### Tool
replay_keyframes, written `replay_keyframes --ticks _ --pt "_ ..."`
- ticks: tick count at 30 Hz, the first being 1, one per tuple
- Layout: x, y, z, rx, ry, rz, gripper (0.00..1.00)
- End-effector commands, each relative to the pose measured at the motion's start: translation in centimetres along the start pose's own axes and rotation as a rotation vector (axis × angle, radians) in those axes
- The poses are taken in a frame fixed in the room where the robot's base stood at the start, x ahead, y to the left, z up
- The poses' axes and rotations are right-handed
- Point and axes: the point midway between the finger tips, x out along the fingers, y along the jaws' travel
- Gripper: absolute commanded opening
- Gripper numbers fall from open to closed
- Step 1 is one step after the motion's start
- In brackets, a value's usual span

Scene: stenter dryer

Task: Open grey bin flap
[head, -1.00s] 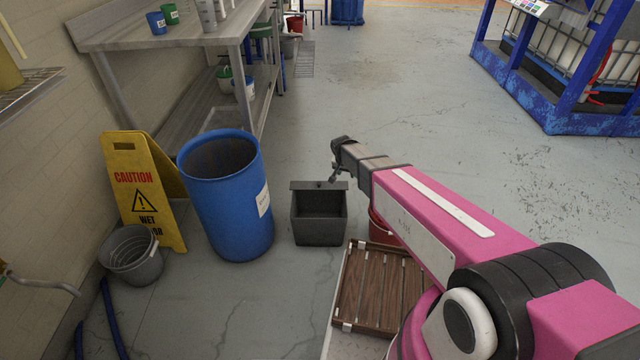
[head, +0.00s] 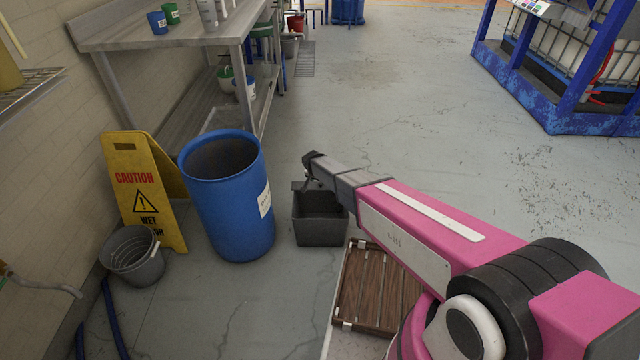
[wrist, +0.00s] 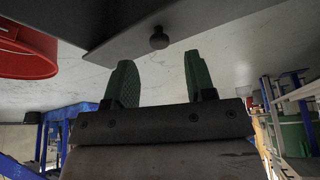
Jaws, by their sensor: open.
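The grey bin (head: 320,230) stands on the floor right of the blue barrel, its dark inside partly showing. Its flap (head: 297,186) shows as a thin strip above the rear rim, mostly hidden behind my arm. In the wrist view the flap (wrist: 125,28) is a dark plate across the top, with a round knob (wrist: 158,40) on it. My gripper (wrist: 160,75) is open and empty, its two green fingers spread. The knob lies beyond the fingertips, between their lines, and looks apart from them. In the head view my gripper (head: 311,180) is over the bin's back edge.
The blue barrel (head: 228,210) stands close left of the bin. A yellow caution sign (head: 142,200) and grey bucket (head: 135,258) are further left. A red container (wrist: 25,50) shows in the wrist view. Floor behind is clear.

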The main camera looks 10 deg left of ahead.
Motion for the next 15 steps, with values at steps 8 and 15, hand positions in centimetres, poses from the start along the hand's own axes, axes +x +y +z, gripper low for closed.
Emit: replay_keyframes --ticks 8,15 --pt "3.8 0.0 -0.1 0.000 0.000 0.000 0.50" --pt "4.0 0.1 0.0 0.000 0.000 0.000 0.50"
